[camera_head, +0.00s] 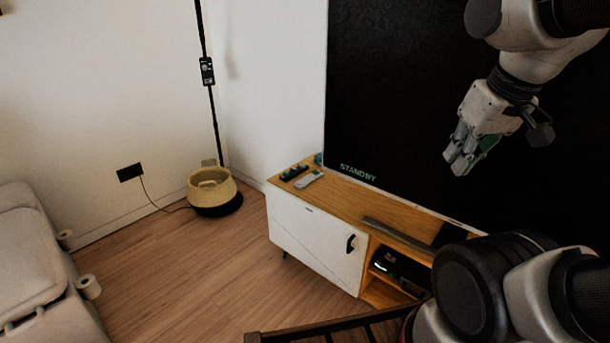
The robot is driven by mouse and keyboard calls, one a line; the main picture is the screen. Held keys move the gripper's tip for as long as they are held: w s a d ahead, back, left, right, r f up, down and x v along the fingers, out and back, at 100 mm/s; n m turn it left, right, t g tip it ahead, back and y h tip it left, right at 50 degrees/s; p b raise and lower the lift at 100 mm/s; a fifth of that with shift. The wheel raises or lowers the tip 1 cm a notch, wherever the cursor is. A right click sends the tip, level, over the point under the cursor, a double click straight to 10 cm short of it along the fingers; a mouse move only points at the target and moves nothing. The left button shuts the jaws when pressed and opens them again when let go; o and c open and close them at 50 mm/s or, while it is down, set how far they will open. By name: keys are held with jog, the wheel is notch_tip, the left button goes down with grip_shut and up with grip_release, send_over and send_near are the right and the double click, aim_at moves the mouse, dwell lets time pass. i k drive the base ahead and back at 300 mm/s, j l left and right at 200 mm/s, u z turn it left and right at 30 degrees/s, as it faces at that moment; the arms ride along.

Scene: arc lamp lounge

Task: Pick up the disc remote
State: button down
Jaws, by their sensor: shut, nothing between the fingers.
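Two remotes lie side by side on the left end of the wooden TV cabinet (345,200). One is a dark remote (293,172), and the other is a pale grey remote (309,180) just to its right and nearer the front edge. Their labels are too small to read, so I cannot tell which is the disc remote. My gripper (458,163) is at the upper right, in front of the dark TV screen. It points down and left, shut and empty, well apart from both remotes.
The large TV (420,110) reads "STANDBY" and rises behind the cabinet. A long grey bar (398,234) lies on the cabinet top. A black device (400,270) sits in the open shelf. A woven basket (209,186) stands on the floor; a dark wooden rail (320,328) crosses the front.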

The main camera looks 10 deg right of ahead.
aim_at(310, 178)
jog(key=k+j, duration=0.25)
jog(key=k, duration=0.2)
jog(key=i+j+z, duration=0.15)
jog(key=z, duration=0.65)
jog(key=i+j+z, duration=0.2)
jog(key=j+z, duration=0.15)
jog(key=j, duration=0.2)
jog(key=i+j+z, duration=0.2)
jog(key=j, duration=0.15)
jog(key=j+z, duration=0.2)
jog(key=i+j, duration=0.15)
jog(key=j, duration=0.45)
jog(key=i+j+z, duration=0.1)
jog(key=j, duration=0.5)
jog(key=i+j, duration=0.1)
jog(key=j, duration=0.55)
jog(key=i+j, duration=0.1)
jog(key=j, duration=0.5)
jog(key=i+j+z, duration=0.1)
jog(key=j, duration=0.5)
jog(key=i, duration=0.45)
